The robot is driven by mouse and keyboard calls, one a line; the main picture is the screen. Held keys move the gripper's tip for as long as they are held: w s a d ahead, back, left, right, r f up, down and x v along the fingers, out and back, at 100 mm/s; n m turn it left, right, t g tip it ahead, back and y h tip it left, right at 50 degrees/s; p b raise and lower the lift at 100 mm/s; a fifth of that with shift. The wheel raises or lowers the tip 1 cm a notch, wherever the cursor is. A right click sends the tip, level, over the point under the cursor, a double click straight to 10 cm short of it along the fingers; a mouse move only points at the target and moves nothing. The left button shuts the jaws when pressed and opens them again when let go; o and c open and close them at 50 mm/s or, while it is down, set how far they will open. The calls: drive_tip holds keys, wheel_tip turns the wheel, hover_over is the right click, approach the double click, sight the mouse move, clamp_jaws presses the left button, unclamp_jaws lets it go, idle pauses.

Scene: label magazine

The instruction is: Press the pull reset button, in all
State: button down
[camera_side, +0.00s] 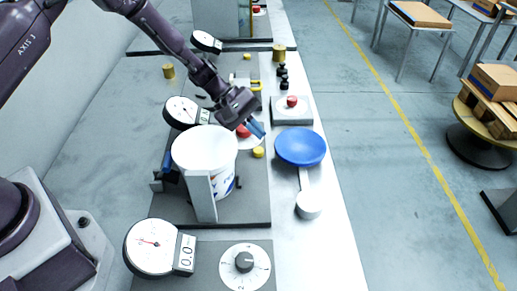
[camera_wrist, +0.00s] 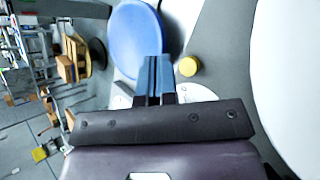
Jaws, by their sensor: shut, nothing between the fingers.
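My gripper (camera_side: 257,130) has blue fingers, shut together and empty, pointing down and to the right in the side view. It also shows in the wrist view (camera_wrist: 154,72). A red button (camera_side: 243,131) on a white disc sits right beside and partly behind the fingers; whether they touch is unclear. Its disc (camera_wrist: 196,92) shows partly behind the gripper in the wrist view. A yellow button (camera_side: 258,152) is just below the fingertips in the side view and also shows in the wrist view (camera_wrist: 189,66). Another red button (camera_side: 291,101) is on a grey box. No label naming the pull reset is readable.
A white bucket (camera_side: 204,148) stands close to the left of my gripper. A blue dish (camera_side: 300,147) is at the right. Dial gauges (camera_side: 150,247) and a numbered rotary knob (camera_side: 244,262) are nearer the front. Small black weights (camera_side: 284,78) stand farther back.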

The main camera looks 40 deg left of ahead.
drive_tip(key=shift+r, duration=1.15)
drive_tip(key=s+a+r+m+y, duration=0.1)
drive_tip(key=s+r+m+y, duration=0.1)
drive_tip(key=s+r+m, duration=0.5)
drive_tip(key=s+a+r+m+y, duration=0.15)
drive_tip(key=s+r, duration=0.35)
drive_tip(key=r, duration=0.7)
drive_tip(key=s+a+r+m+t+y, duration=0.1)
drive_tip(key=s+a+r+m+y, duration=0.1)
drive_tip(key=s, duration=0.6)
drive_tip(key=s+a+r+m+t+y, duration=0.1)
drive_tip(key=s+a+r+m+y, duration=0.1)
drive_tip(key=s, duration=0.7)
drive_tip(key=shift+a+r+m+y, duration=0.35)
drive_tip(key=shift+a+r+y, duration=0.2)
drive_tip(key=shift+a+r, duration=0.4)
drive_tip(key=shift+s, duration=0.1)
